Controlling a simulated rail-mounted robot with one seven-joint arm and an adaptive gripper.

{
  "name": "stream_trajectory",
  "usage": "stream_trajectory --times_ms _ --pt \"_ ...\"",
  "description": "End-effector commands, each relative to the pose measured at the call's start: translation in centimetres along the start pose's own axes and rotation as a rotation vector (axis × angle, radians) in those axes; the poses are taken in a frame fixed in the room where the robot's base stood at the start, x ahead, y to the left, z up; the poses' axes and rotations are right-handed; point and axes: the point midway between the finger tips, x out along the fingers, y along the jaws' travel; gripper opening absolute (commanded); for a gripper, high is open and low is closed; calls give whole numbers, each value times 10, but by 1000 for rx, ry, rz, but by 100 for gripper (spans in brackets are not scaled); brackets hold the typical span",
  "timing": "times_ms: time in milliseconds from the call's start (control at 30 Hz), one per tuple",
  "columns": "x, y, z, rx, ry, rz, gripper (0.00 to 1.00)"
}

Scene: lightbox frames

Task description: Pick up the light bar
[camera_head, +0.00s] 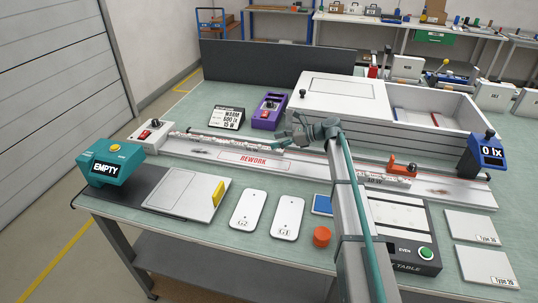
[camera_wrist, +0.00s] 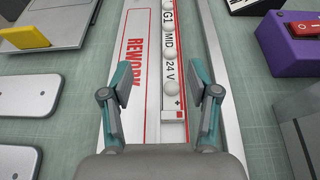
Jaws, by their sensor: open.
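A slim light bar (camera_head: 222,141) with a row of white domes lies along the back of the long pale rail tray (camera_head: 205,153). In the wrist view the light bar (camera_wrist: 170,50) reads "G1 MID 24 V" and has a red square at its near end. My gripper (camera_wrist: 160,85) is open and empty, its fingers on either side of the bar's near end in the picture. In the head view my gripper (camera_head: 281,143) is over the bar's right end; I cannot tell its exact height. A second domed strip (camera_head: 385,179) sits farther right on the tray, by an orange clamp (camera_head: 403,168).
A purple box with a red switch (camera_head: 268,113) and a "WARM" sign (camera_head: 227,118) stand behind the tray. A white lightbox (camera_head: 345,100) is at the back right.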

Motion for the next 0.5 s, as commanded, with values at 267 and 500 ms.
stream_trajectory --times_ms 267,500 --pt "16 -10 -1 -4 6 -11 60" --pt "47 -11 -2 -3 6 -12 60"
